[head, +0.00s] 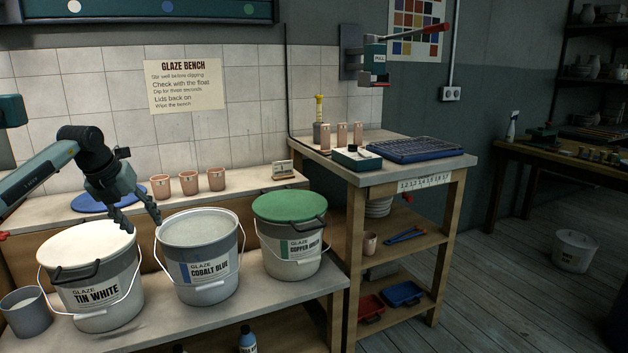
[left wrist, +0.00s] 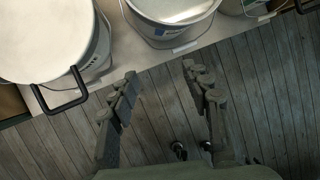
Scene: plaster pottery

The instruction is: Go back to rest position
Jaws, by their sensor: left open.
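My left gripper (head: 141,222) is open and empty, pointing down between the tin white bucket (head: 98,293) and the cobalt blue bucket (head: 204,272) in the head view. In the left wrist view its spread fingers (left wrist: 160,72) show with only the floor between them. The tin white bucket has a white lid (head: 85,243) with a dark handle. The cobalt blue bucket is uncovered and shows pale glaze inside. The copper green bucket (head: 291,254) wears a green lid (head: 290,206). My right gripper is in neither view.
A blue lid (head: 90,203) lies on the raised shelf behind my left gripper, with several clay cups (head: 188,183) beside it. A grey cup (head: 25,312) stands at the bench's left end. A side table (head: 378,176) with a blue tray (head: 415,149) stands right.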

